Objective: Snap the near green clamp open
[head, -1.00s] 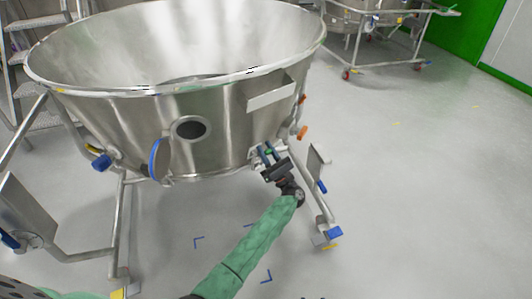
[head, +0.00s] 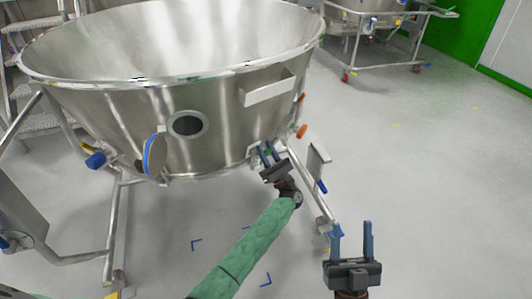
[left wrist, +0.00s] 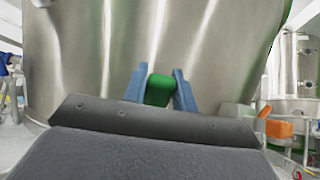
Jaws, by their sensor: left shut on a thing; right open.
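The near green clamp (left wrist: 159,90) sits low on the wall of the big steel bowl, and shows as a green block in the left wrist view. My left gripper (left wrist: 160,86) has its blue fingers on both sides of it and is shut on it. In the head view my left gripper (head: 267,152) reaches the bowl's lower right side, and the clamp is only a small green spot between the fingers. My right gripper (head: 352,236) is open and empty, at the lower right over the floor, apart from the bowl.
The steel bowl (head: 220,115) stands on a tubular frame with casters. An open round port cover (head: 154,155) hangs at its front. An orange handle (head: 302,131) is right of my left gripper. Steps (head: 35,80) stand behind left. The floor (head: 430,160) at right is clear.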

